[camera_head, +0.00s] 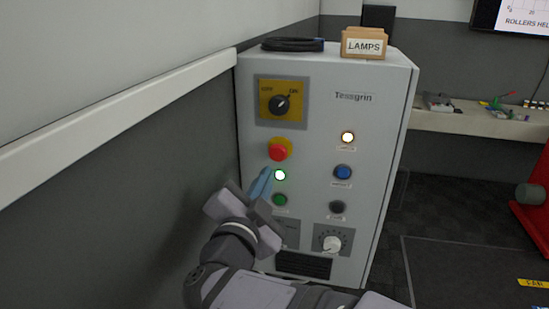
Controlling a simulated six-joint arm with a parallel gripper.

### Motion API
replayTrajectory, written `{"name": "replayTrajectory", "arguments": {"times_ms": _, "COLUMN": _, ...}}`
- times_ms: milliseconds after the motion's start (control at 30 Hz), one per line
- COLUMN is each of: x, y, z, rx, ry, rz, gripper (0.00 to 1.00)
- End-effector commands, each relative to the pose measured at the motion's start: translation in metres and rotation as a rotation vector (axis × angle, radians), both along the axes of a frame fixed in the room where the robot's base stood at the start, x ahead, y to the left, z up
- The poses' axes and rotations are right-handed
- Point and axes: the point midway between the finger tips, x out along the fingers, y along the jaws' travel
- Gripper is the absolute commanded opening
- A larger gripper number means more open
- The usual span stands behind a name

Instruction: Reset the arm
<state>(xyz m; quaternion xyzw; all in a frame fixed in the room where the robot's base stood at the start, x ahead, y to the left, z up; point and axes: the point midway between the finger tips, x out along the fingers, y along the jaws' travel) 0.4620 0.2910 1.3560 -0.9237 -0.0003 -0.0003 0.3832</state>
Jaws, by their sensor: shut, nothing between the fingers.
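My gripper (262,184) is shut and empty, at the front of a grey control cabinet (373,112). Its blue-grey fingertips are close to a lit green-white lamp (280,175) on the left of the panel; I cannot tell whether they touch the panel. A dark green button (279,199) is just right of the gripper. My arm reaches up from the bottom of the view and hides the panel's lower left part.
A box marked LAMPS (364,44) stands on top. A wall ledge (120,107) runs close on the left.

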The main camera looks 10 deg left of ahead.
Motion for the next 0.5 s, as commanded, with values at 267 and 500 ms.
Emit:
{"name": "replayTrajectory", "arguments": {"times_ms": 267, "x": -0.0073, "y": -0.0002, "z": -0.0006, "rx": -0.001, "ry": 0.001, "rz": 0.000, "gripper": 0.00}}
{"name": "replayTrajectory", "arguments": {"times_ms": 500, "x": -0.0069, "y": -0.0004, "z": -0.0005, "rx": -0.001, "ry": 0.001, "rz": -0.001, "gripper": 0.00}}
